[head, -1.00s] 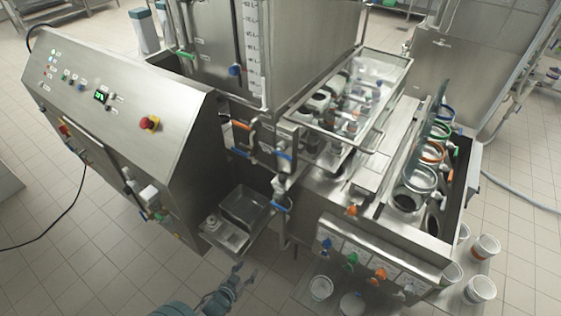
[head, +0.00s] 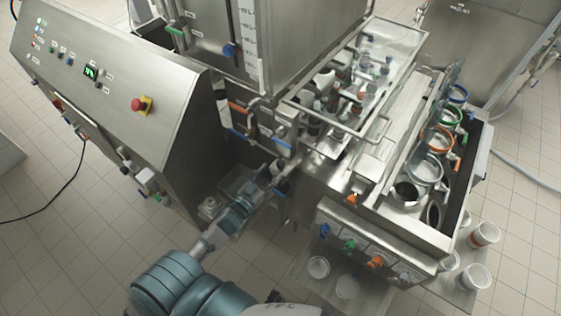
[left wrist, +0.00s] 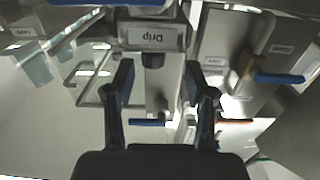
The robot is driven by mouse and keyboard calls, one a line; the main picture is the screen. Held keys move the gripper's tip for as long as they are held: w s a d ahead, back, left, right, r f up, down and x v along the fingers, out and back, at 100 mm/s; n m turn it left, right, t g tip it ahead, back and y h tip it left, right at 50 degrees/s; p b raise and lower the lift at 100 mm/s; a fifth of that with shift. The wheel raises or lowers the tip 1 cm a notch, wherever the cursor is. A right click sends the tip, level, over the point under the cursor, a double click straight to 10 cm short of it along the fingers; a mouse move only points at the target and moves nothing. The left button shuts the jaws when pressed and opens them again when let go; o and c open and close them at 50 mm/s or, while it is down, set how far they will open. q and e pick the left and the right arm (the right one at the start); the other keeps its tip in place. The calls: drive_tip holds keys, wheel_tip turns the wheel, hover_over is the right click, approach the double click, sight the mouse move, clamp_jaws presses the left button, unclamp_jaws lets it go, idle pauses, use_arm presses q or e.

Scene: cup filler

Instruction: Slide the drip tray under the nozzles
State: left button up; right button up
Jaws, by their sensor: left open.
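The drip tray, a shallow steel pan (head: 236,181), sits low between the control console and the filler; my left arm covers much of it in the head view. My left gripper (head: 276,178) reaches over the tray toward the filler's lower front. In the left wrist view, my left gripper (left wrist: 157,85) is open, its blue-padded fingers apart. Beyond the fingertips is a plate with an upside-down "DRIP" label (left wrist: 156,38) and a dark knob (left wrist: 153,60) below it. I cannot tell whether the fingers touch anything. The nozzles cannot be made out clearly.
The sloped console (head: 110,110) with a red stop button (head: 138,104) stands left of my arm. The valve panel with coloured knobs (head: 350,244) is to the right. White cups (head: 485,234) stand at the far right.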

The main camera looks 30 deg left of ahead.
sight(279, 167)
use_arm(q)
drive_tip(key=w, duration=0.3)
drive_tip(key=shift+w+a+r, duration=0.1)
drive_tip(key=shift+w+a, duration=0.05)
drive_tip(key=shift+w+d+r, duration=0.1)
drive_tip(key=shift+w+d, duration=0.9)
drive_tip(key=shift+w, duration=0.1)
drive_tip(key=shift+w+d, duration=0.15)
drive_tip(key=shift+d, duration=0.15)
drive_tip(key=shift+a, duration=0.3)
drive_tip(key=c, duration=0.3)
drive_tip(key=shift+a, duration=0.45)
clamp_jaws()
drive_tip(key=shift+d, duration=0.35)
drive_tip(key=s+d+p, duration=0.1)
drive_tip(key=d+p, duration=0.1)
drive_tip(key=d, duration=0.9)
use_arm(e)
drive_tip(key=r, duration=0.1)
drive_tip(key=d+r, duration=0.1)
drive_tip(key=shift+r, duration=0.3)
